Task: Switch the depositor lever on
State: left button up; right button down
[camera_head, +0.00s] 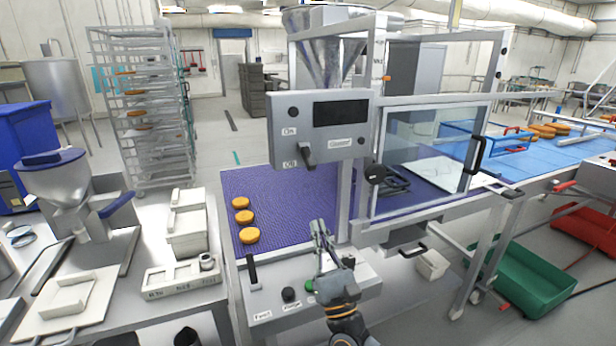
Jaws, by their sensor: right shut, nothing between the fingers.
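The depositor's grey control panel (322,128) hangs under a steel hopper (325,48), above the purple belt. Its dark lever (306,156) sits at the lower left of the panel, with the handle pointing down, near the "Off" label (289,164). The "On" label (289,132) is higher up. My right gripper (319,228) is shut and empty. It shows below the panel, in front of the belt's near edge, apart from the lever. My left gripper is not in view.
Three golden rounds (242,217) lie on the purple belt (285,190). A lower control box (262,302) has another black lever (252,272) and knobs, partly behind my right arm. A clear guard door (425,150) stands right of the panel. A scale and bins crowd the left table.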

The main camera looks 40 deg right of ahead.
aim_at(307, 156)
pick_arm(q)
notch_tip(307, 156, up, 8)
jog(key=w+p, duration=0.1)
jog(key=p, duration=0.7)
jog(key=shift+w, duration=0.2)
pick_arm(e)
jog(key=w+d+r, duration=0.1)
jog(key=w+r, duration=0.4)
jog(key=r, duration=0.5)
jog(key=shift+w, duration=0.15)
jog(key=shift+w+d, duration=0.15)
jog(key=shift+r, duration=0.1)
